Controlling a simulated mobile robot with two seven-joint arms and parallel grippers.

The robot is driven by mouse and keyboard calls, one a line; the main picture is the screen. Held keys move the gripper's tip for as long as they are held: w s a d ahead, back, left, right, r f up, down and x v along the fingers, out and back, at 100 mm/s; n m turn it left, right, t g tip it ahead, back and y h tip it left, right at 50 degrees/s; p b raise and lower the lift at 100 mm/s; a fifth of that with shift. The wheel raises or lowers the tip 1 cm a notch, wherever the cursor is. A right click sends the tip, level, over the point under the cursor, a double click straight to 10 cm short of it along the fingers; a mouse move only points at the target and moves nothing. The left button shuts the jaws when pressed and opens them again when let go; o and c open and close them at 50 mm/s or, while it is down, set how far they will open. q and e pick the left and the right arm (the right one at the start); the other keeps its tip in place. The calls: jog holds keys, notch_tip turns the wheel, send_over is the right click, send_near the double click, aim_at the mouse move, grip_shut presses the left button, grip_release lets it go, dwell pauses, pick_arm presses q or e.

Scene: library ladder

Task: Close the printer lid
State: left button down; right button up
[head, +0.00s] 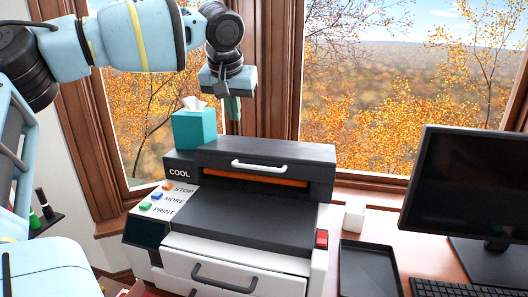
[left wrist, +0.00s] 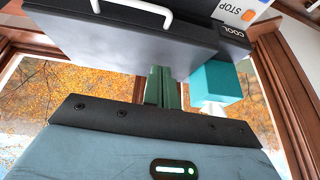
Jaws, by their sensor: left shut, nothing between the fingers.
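The printer (head: 170,215) stands on the desk, with a dark top and white front. Its dark lid (head: 310,158) carries a white handle (head: 262,168). An orange strip (head: 256,179) shows in a gap under the lid, so the lid looks raised. My left gripper (head: 233,110) points down with its green fingers shut and empty, above and behind the lid, apart from it in the head view. In the left wrist view, the fingers (left wrist: 163,88) are together, close to the far edge of the lid (left wrist: 130,50). My right gripper is out of view.
A teal tissue box (head: 194,128) sits at the printer's back left, close to my left gripper. A black tray (head: 368,268), a small white box (head: 355,217), a monitor (head: 465,195) and a keyboard (head: 450,289) are on the right. Windows stand behind.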

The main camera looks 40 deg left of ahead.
pick_arm(q)
jog(key=h, duration=0.1)
send_near(257, 153)
jog(key=f, duration=0.1)
jog(key=d+f, duration=0.1)
jog(key=f, duration=0.3)
jog(key=shift+w+d+f, duration=0.1)
jog(key=shift+d+f, duration=0.1)
jog(key=shift+d, duration=0.15)
jog(key=shift+s+d+f+p, duration=0.1)
jog(key=shift+s+f+p, duration=0.15)
jog(key=shift+f, duration=0.3)
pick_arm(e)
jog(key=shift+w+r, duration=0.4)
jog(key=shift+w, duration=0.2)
pick_arm(q)
jog(key=shift+f, duration=0.1)
